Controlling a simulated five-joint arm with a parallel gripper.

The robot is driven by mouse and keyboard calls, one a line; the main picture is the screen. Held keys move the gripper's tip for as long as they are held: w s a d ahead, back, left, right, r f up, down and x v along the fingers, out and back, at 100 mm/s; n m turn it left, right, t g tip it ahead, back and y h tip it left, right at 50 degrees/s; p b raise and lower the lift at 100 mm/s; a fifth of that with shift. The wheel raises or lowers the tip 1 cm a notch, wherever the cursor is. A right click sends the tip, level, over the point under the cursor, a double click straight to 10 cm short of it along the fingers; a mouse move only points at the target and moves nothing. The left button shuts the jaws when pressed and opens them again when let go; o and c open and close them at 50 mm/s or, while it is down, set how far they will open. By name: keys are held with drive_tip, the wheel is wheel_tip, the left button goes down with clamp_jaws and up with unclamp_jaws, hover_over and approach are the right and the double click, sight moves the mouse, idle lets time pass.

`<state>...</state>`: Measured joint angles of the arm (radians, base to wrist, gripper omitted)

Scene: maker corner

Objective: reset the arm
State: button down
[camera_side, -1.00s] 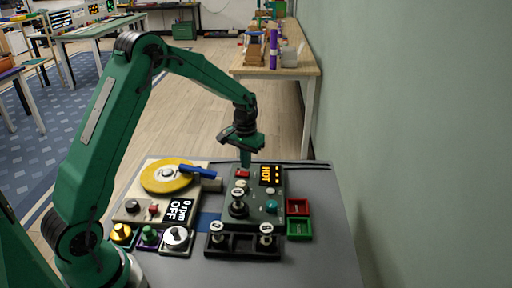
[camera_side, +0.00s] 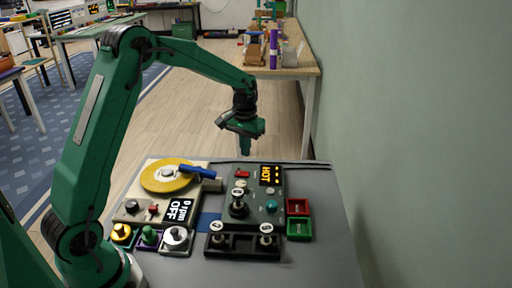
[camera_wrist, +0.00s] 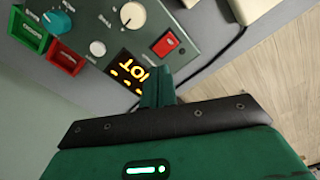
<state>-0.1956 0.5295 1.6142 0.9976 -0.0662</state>
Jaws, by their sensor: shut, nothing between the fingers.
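My gripper (camera_side: 245,151) is shut and empty, its fingers pointing down. It hangs in the air above the back edge of the work table, over the far end of the green control panel (camera_side: 254,221). In the wrist view its closed fingers (camera_wrist: 157,76) show in front of the panel's lit HOT display (camera_wrist: 131,74). A red rocker switch (camera_wrist: 166,43) on the panel is close by in that view, apart from the fingers.
A beige unit with a yellow disc (camera_side: 152,180) and a display reading OFF stands left of the panel. A black tray with knobs (camera_side: 242,254) lies in front. Red (camera_side: 298,207) and green (camera_side: 300,228) bins sit right. The wall bounds the right side.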

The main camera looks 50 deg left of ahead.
drive_tip(key=s+d+r+m+t, duration=0.1)
drive_tip(key=s+d+r, duration=0.2)
drive_tip(key=s+r, duration=0.35)
drive_tip(key=s+d+r+m+t, duration=0.1)
drive_tip(key=s+d+r+t, duration=0.15)
drive_tip(key=s+r, duration=0.4)
drive_tip(key=s+d+r+m+t, duration=0.1)
drive_tip(key=s+d, duration=0.3)
drive_tip(key=s, duration=0.9)
drive_tip(key=shift+s+t, duration=0.25)
drive_tip(key=shift+t, duration=0.3)
drive_tip(key=shift+d, duration=0.1)
idle(0.3)
